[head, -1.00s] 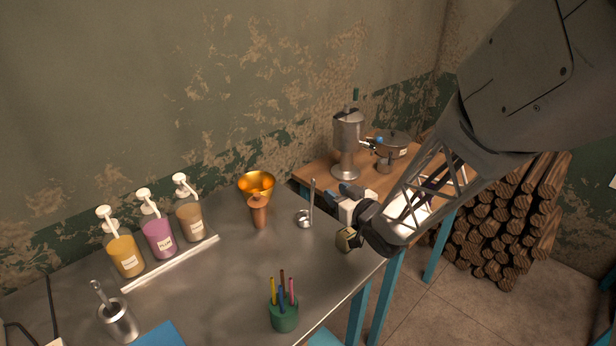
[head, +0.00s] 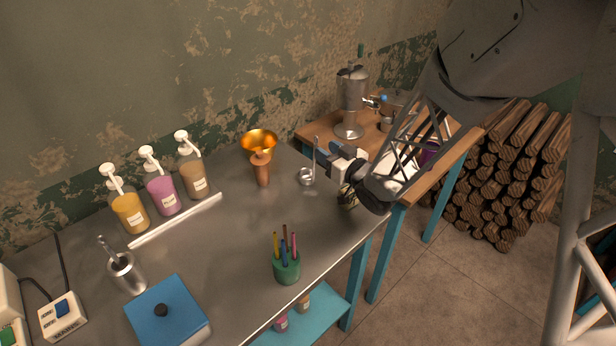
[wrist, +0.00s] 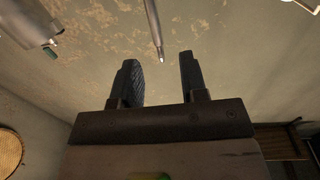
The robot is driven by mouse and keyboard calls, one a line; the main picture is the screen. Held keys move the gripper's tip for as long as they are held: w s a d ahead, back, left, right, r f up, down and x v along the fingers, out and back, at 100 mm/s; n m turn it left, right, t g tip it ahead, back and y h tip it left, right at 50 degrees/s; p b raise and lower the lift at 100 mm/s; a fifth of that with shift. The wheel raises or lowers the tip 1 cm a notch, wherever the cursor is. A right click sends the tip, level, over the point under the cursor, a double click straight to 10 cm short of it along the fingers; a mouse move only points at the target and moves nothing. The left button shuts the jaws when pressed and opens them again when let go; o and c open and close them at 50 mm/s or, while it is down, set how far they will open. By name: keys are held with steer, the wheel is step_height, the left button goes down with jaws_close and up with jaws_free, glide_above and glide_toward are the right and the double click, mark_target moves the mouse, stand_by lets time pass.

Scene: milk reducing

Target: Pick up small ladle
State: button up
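The small ladle (head: 306,177) is a silver metal ladle on the grey metal table, right of the copper funnel. Its bowl rests on the tabletop and its thin handle stands upright. My gripper (head: 322,153) is beside the handle, on its right, at about the height of the handle's upper part. In the wrist view my gripper (wrist: 160,80) is open, with two dark ridged fingers apart. The ladle's handle (wrist: 154,25) shows just beyond the gap between the fingertips. Nothing is held. The ladle's bowl is not in the wrist view.
The copper funnel (head: 261,150) stands left of the ladle. A green pencil cup (head: 287,268) stands nearer the front edge. Several pump bottles (head: 162,194) are at the back left. A metal machine (head: 351,100) stands on the wooden table (head: 318,134) behind. The tabletop between is clear.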

mark_target(318, 144)
steer(key=shift+w+a, duration=0.2)
steer(key=shift+w, duration=0.05)
steer(key=shift+x, duration=2.6)
steer(key=shift+r, duration=0.1)
steer(key=shift+c, duration=0.2)
jaws_close()
